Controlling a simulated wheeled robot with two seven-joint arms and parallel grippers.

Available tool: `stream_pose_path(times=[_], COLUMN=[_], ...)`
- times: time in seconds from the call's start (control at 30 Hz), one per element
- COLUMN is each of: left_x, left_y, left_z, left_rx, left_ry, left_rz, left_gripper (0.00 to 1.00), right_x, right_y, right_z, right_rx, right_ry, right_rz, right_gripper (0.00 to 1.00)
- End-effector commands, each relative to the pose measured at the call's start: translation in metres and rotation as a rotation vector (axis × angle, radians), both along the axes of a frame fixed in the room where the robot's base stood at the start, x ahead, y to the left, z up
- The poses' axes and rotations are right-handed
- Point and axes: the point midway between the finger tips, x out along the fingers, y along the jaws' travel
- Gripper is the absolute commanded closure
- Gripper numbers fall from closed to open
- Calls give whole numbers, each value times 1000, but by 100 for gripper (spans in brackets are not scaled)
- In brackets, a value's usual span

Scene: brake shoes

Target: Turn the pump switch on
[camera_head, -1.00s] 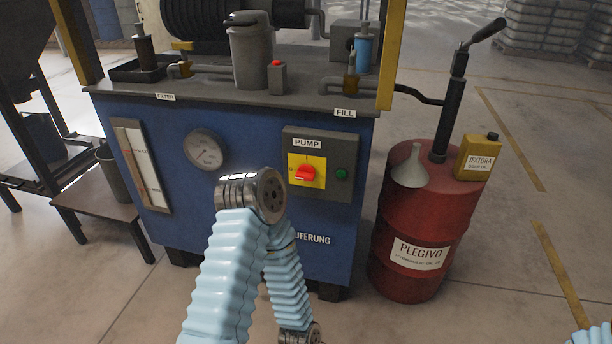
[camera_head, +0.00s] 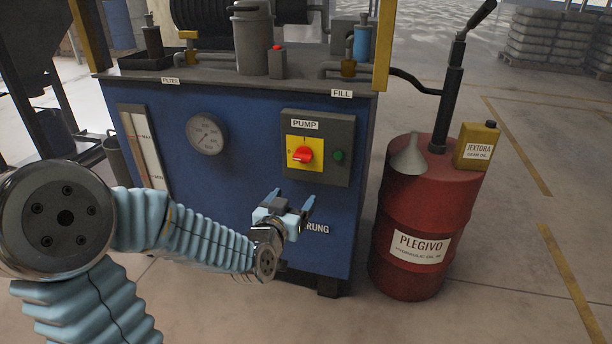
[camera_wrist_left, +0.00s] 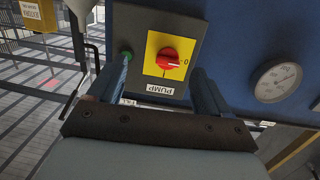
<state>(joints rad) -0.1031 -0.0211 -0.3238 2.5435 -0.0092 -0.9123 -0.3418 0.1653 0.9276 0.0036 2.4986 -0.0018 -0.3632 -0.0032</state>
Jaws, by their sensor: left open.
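The pump switch is a red rotary knob (camera_head: 303,155) on a yellow plate, set in a grey box (camera_head: 335,128) labelled PUMP on the blue machine's front. A green button or lamp (camera_head: 338,156) sits right of it. My left gripper (camera_head: 293,199) is open and empty, below the knob in the head view. In the left wrist view the picture is upside down; the red knob (camera_wrist_left: 168,60) shows beyond and between the two spread fingers (camera_wrist_left: 162,88), apart from them. Its pointer lies toward the 0 mark. My right gripper is not in view.
A pressure gauge (camera_head: 207,134) is left of the box on the blue machine (camera_head: 245,150). A red oil drum (camera_head: 425,222) with a hand pump, funnel (camera_head: 408,157) and yellow canister (camera_head: 476,146) stands at right.

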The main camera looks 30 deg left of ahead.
Motion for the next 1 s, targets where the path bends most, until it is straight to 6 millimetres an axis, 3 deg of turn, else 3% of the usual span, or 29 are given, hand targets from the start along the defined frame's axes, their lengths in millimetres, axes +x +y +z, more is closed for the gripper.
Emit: stream_pose_path(times=[0.1,0.27,0.7,1.0], left_x=[-9,0,92,122], left_y=[16,23,44,51], left_z=[27,35,34,34], left_rx=[22,30,30,27], left_ry=[-92,-110,-106,-107], left_rz=[41,51,49,49], left_gripper=[21,21,21,21], right_x=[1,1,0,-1], right_y=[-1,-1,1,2], right_z=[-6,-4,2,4], right_rx=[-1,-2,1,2], right_ry=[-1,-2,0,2], right_rz=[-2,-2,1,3], right_gripper=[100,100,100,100])
